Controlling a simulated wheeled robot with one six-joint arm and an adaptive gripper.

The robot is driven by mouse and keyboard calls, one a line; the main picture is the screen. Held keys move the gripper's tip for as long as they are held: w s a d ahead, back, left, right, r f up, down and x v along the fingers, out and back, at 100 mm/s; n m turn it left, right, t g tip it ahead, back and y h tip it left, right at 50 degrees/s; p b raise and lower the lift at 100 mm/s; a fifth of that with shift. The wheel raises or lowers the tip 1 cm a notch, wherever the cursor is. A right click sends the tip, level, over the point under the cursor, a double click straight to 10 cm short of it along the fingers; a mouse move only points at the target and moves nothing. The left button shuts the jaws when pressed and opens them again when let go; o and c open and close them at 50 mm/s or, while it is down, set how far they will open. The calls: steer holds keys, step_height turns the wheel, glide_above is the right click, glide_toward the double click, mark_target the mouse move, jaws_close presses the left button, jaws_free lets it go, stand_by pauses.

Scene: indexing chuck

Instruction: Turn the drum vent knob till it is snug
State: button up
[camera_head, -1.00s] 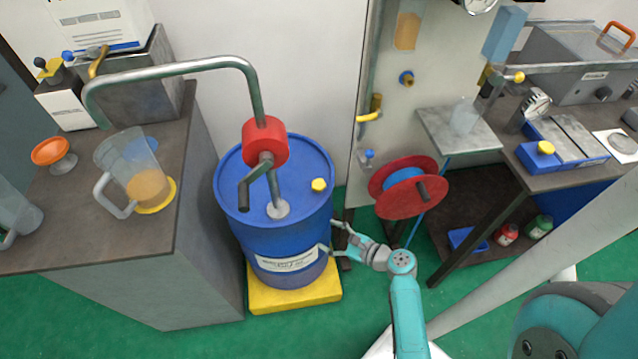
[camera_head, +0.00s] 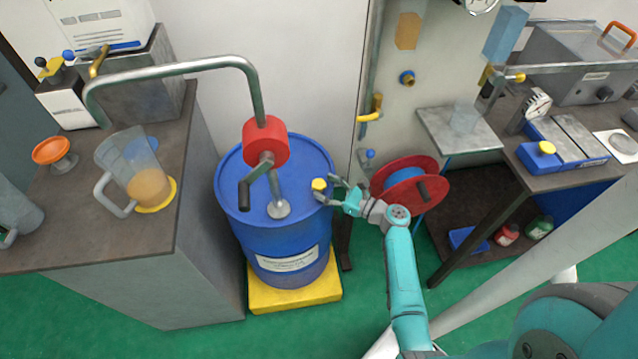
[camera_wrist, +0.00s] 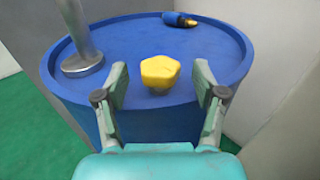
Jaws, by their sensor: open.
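The yellow vent knob (camera_head: 319,185) sits on the top of the blue drum (camera_head: 290,237), near its right rim. In the wrist view the knob (camera_wrist: 160,73) is a lobed yellow cap in the middle, standing on the blue lid (camera_wrist: 125,40). My gripper (camera_head: 325,189) is at the drum's right rim, by the knob. In the wrist view my gripper (camera_wrist: 161,85) is open, with one finger on each side of the knob and a visible gap on both sides. Neither finger appears to touch it.
A red pump (camera_head: 265,141) with a crank and a grey pipe stands on the drum, left of the knob. The drum rests on a yellow base (camera_head: 294,297). A red hose reel (camera_head: 403,186) is close right of my gripper. A grey counter (camera_head: 190,240) is at left.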

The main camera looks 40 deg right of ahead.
steer(key=shift+x, duration=1.45)
steer(key=c, duration=1.2)
steer(key=shift+o, duration=0.2)
steer(key=shift+a+h, duration=0.1)
steer(key=shift+h, duration=0.2)
steer(key=shift+m+h, duration=0.8)
steer(key=shift+m+t+h, duration=0.3)
steer(key=shift+m+h, duration=0.4)
steer(key=shift+h, duration=0.6)
